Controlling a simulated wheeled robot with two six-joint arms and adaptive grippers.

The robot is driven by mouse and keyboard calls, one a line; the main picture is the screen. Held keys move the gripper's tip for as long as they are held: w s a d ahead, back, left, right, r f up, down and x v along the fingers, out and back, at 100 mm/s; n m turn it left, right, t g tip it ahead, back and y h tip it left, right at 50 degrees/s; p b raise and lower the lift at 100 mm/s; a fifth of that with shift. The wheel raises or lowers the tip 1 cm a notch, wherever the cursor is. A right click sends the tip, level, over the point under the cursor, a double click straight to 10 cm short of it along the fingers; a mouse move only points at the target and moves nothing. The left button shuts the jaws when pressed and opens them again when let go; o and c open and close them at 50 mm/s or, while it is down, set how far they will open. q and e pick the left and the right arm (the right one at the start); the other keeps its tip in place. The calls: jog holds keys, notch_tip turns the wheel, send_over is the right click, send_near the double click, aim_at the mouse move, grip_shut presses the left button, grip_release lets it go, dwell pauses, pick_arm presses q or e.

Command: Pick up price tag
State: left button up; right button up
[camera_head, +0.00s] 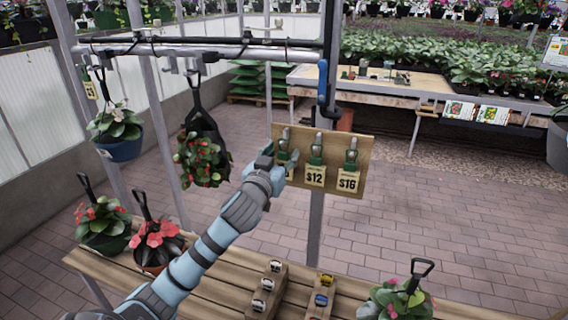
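A wooden board (358,139) is mounted on a post at the middle of the view. It holds a row of green clips with yellow price tags: a $12 tag (315,176), a $16 tag (348,180) and a leftmost tag (288,171) mostly hidden behind my gripper. My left gripper (282,160) is at the board's left side, at or in front of the leftmost tag. Its fingers are too small and covered to tell whether they hold anything. Another yellow tag (91,90) hangs at the far left by a basket. My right gripper is not in view.
Hanging baskets (204,150) and (121,149) hang from a metal rail (200,50) at the left. A slatted wooden table (226,280) below bears potted plants (158,244) and two blocks with small round items (320,298). The brick floor (450,230) at right is open.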

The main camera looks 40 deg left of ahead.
pick_arm(q)
jog(key=c, duration=0.7)
jog(key=shift+r, duration=0.1)
